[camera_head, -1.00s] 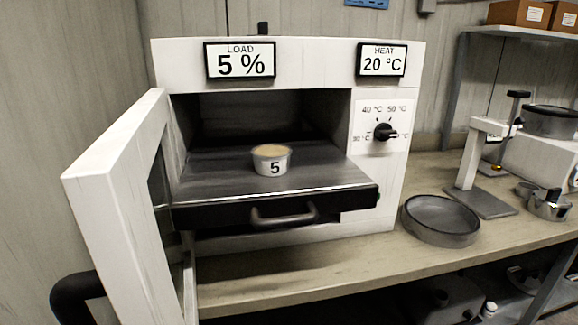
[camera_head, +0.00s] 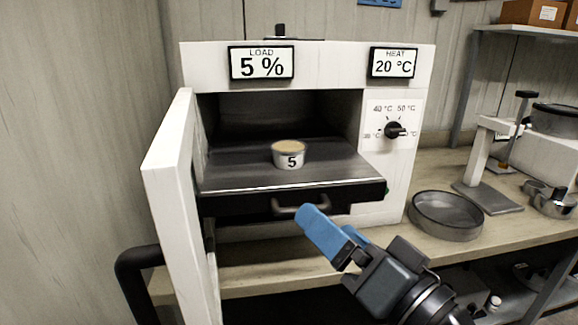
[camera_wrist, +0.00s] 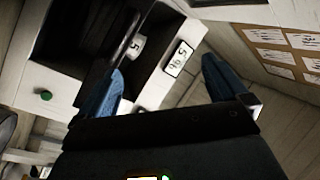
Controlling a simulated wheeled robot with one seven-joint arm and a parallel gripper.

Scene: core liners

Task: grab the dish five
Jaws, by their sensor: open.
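Dish five (camera_head: 289,157) is a small round metal dish with a tan fill and a "5" on its side. It stands upright on the dark pulled-out tray (camera_head: 240,180) of the white oven (camera_head: 310,53). In the wrist view the dish (camera_wrist: 136,47) shows near the left finger, its "5" turned sideways. My gripper (camera_head: 325,233), with blue fingers, is in front of the tray and lower than the dish, apart from it. In the wrist view my gripper (camera_wrist: 165,85) has its fingers wide apart with nothing between them.
The oven door (camera_head: 178,210) stands open on the left. A tray handle (camera_head: 285,209) sticks out at the front. A round grey pan (camera_head: 446,215) and a stand (camera_head: 480,165) are on the bench to the right. The tray around the dish is clear.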

